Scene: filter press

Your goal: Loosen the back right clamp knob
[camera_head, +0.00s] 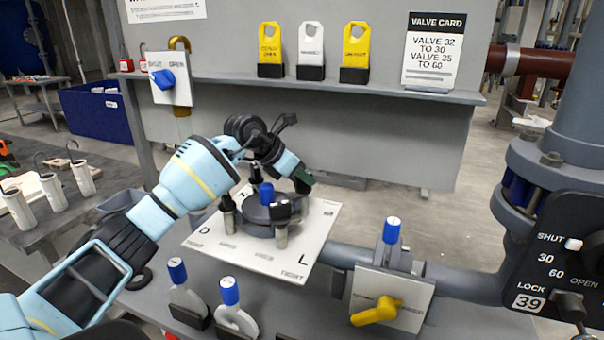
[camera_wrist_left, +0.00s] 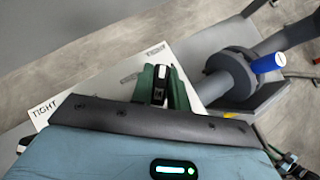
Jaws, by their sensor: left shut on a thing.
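The round dark filter press (camera_head: 258,216) sits on a white plate (camera_head: 205,243) printed with letters and TIGHT labels. A front clamp knob (camera_head: 282,214) and a left clamp knob (camera_head: 228,212) stand at its rim. My left gripper (camera_head: 304,180) reaches over the press to its back right side. In the left wrist view my left gripper's green fingers (camera_wrist_left: 161,90) are shut on a black clamp knob (camera_wrist_left: 160,76) with a white mark. In the head view this knob is mostly hidden by the gripper. A TIGHT label (camera_wrist_left: 155,48) lies just beyond it. My right gripper is not in view.
Blue-handled tools (camera_head: 230,292) stand in front. A pipe valve with a yellow handle (camera_head: 377,311) is to the right. A shelf (camera_head: 330,84) with tags and a valve card (camera_head: 433,50) runs behind.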

